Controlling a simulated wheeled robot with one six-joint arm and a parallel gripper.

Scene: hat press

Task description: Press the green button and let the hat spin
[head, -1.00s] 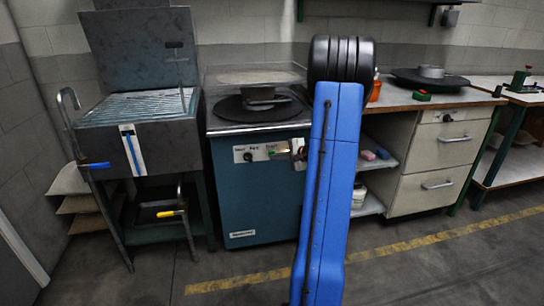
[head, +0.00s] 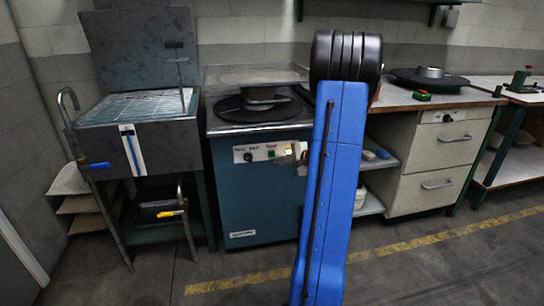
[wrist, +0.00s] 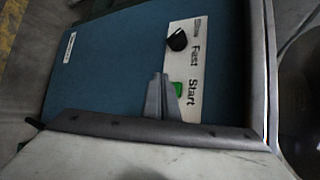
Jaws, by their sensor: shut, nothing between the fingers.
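The blue press machine (head: 257,190) stands left of my arm, with a white control panel (head: 256,154). The small green button (head: 271,152) sits on that panel, with a black knob (head: 248,157) to its left. The green button (wrist: 177,88) also shows in the wrist view, below "Fast" and beside "Start". My gripper (head: 301,151) is shut and empty, just right of the button in the head view. In the wrist view its fingertips (wrist: 158,80) lie close beside the button; contact cannot be told. A dark, round, hat-like shape (head: 240,112) lies on top of the machine.
A grey sink-like unit (head: 140,118) stands to the left. The floor in front is clear, with a yellow line (head: 400,246).

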